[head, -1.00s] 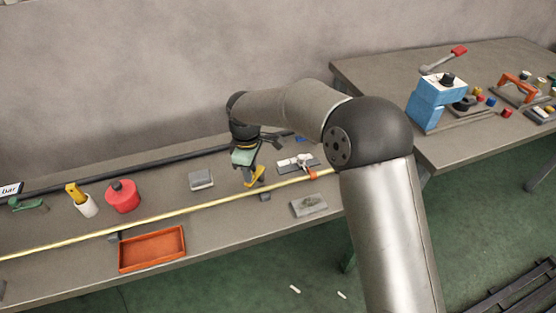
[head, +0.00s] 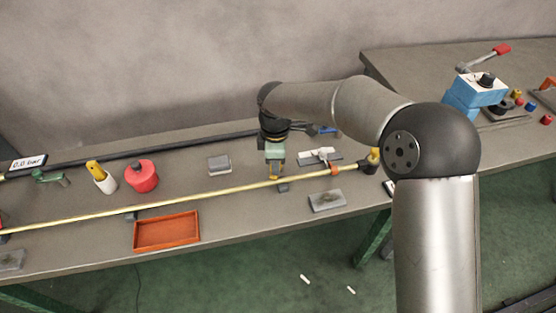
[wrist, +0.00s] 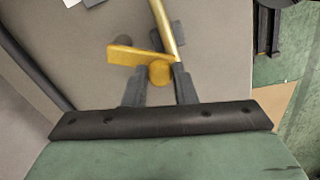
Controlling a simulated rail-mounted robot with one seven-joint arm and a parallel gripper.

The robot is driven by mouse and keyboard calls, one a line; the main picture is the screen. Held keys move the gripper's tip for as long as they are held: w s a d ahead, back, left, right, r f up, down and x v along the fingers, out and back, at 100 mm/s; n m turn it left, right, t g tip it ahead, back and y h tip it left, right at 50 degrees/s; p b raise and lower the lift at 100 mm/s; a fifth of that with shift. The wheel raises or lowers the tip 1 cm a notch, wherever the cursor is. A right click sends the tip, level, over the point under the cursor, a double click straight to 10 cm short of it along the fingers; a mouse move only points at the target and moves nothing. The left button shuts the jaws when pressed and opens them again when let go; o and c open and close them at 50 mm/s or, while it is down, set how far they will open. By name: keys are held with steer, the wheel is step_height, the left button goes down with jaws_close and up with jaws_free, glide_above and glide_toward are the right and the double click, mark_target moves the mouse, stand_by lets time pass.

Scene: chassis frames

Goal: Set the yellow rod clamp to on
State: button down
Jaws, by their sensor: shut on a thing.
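The yellow rod clamp (wrist: 138,55) sits at the long yellow rod (wrist: 166,25) in the wrist view, with a flat yellow arm and a round yellow end (wrist: 160,73). My gripper (wrist: 159,68) has its two dark fingers on either side of this round end and is shut on the clamp. In the head view my gripper (head: 275,170) points down at the rod (head: 215,200), above a small dark support (head: 283,188). The clamp is mostly hidden there. I cannot read its setting.
An orange tray (head: 197,226) lies in front of the rod. A red pot (head: 141,177), a grey block (head: 219,164) and a white-handled fixture (head: 320,155) stand behind it. A grey plate (head: 327,201) lies front right. A blue device (head: 478,92) stands on the other table.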

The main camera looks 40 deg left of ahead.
steer(key=c, duration=1.2)
jaws_free()
steer(key=shift+r, duration=0.1)
step_height(320, 180, up, 17)
steer(key=shift+r+b, duration=0.15)
steer(key=shift+b, duration=0.15)
steer(key=w+d+m, duration=0.2)
steer(key=d+m, duration=0.2)
steer(key=d, duration=0.6)
steer(key=w+d+m+h, duration=0.15)
steer(key=d+m, duration=0.25)
steer(key=d, duration=0.6)
steer(key=w+d+m+y, duration=0.15)
steer(key=d+m, duration=0.35)
steer(key=d, duration=0.5)
steer(key=s+d+f+m, duration=0.3)
steer(key=s+d+m, duration=0.1)
steer(key=d, duration=0.3)
steer(key=s+d+f+m, duration=0.2)
steer(key=s+d+m, duration=0.2)
steer(key=d, duration=0.3)
steer(key=s+d+f+m, duration=0.3)
steer(key=s+d+m, duration=0.2)
steer(key=d, duration=0.2)
steer(key=shift+s+f, duration=0.2)
steer(key=shift+f, duration=0.15)
